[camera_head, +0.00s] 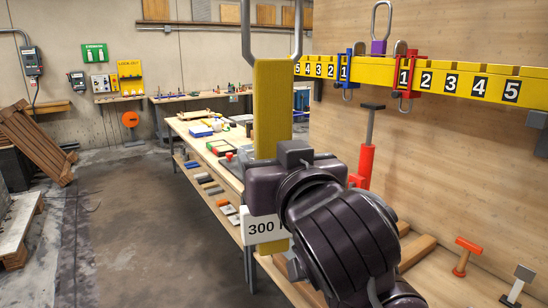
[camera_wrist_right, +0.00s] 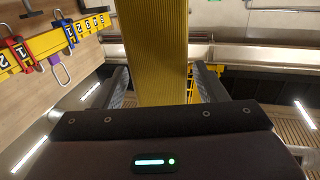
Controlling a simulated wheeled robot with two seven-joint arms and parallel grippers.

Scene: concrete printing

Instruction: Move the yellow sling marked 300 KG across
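The yellow sling (camera_head: 273,105) stands upright in the head view, with a grey metal loop (camera_head: 246,35) at its top. Its white tag (camera_head: 262,228) reads "300" and is partly hidden by my gripper. My right gripper (camera_head: 275,160) is closed around the sling's middle. In the right wrist view the ribbed yellow band (camera_wrist_right: 152,55) runs up between the two fingers (camera_wrist_right: 160,88). My left gripper is not in view.
A yellow numbered beam (camera_head: 455,80) runs along the wooden wall at right. It carries a blue hook clamp (camera_head: 344,72), a red hook clamp (camera_head: 404,78) and a purple piece with a ring (camera_head: 379,46). A long workbench (camera_head: 215,155) with small items stands behind the sling.

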